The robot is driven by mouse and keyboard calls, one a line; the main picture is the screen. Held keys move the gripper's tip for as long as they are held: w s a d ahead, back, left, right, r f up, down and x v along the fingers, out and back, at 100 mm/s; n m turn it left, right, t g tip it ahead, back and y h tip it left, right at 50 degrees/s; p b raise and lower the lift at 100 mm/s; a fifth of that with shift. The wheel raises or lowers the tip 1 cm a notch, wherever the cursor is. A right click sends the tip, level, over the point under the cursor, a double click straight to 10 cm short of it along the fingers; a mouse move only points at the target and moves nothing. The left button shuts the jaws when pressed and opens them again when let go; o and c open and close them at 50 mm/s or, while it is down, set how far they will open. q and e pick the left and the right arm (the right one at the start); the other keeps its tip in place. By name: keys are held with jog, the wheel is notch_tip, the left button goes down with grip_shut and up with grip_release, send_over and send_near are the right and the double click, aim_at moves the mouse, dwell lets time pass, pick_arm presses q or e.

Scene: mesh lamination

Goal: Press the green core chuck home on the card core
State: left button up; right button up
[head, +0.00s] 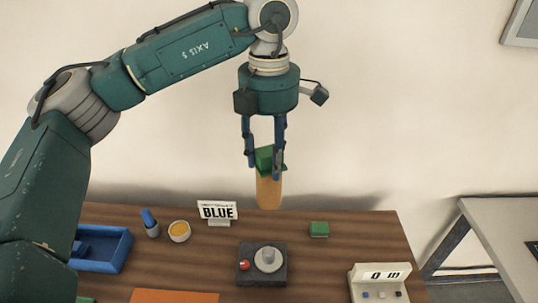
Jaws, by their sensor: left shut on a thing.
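My left gripper (266,167) points down above the back edge of the table, with its blue fingers shut on a green block-like piece (265,156), which looks like the green core chuck. A tan, rounded upright piece (269,192), which looks like the card core, is directly below the green piece and appears to touch it. Its lower end is near the table's back edge; I cannot tell whether it rests on anything. The fingers partly hide the green piece, so how far it sits on the core is unclear. My right gripper is out of view.

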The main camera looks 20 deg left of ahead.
aim_at(269, 184)
pick_arm(q)
jog(key=shift+a+f+b, duration=0.2)
jog(key=shift+f+b, duration=0.4)
notch_tip(269, 184, down, 2)
jog(key=shift+d+f+b, duration=0.1)
jog(key=shift+f+b, duration=0.05)
jog(key=shift+b, duration=0.8)
jog(key=shift+f+b, duration=0.55)
jog(key=shift+f, duration=0.2)
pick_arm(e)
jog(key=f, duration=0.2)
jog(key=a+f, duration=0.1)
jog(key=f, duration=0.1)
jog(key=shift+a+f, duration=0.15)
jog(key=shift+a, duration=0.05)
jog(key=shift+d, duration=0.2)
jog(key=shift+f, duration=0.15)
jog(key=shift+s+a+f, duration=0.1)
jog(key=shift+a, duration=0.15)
pick_arm(q)
jog(key=shift+b, duration=0.35)
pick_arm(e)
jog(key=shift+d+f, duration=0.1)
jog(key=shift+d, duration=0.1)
